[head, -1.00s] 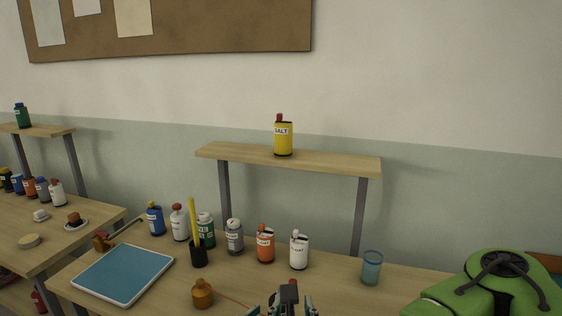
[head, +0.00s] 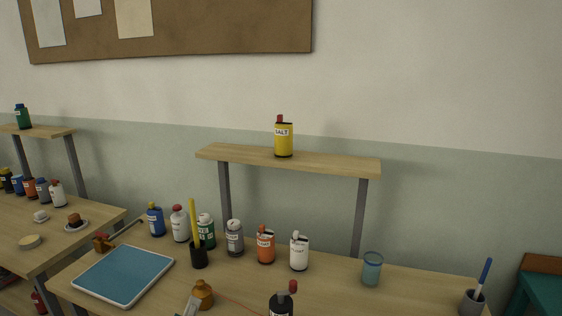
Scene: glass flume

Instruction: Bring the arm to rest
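I cannot make out either of my grippers in the head view, so their opening is not shown. A dark bottle with a red cap (head: 281,304) stands at the bottom edge, its lower part cut off by the frame. A small pale piece (head: 190,306) shows at the bottom edge beside an amber pot (head: 203,294); I cannot tell what it is.
A yellow salt tin (head: 283,140) stands on the shelf (head: 330,163).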

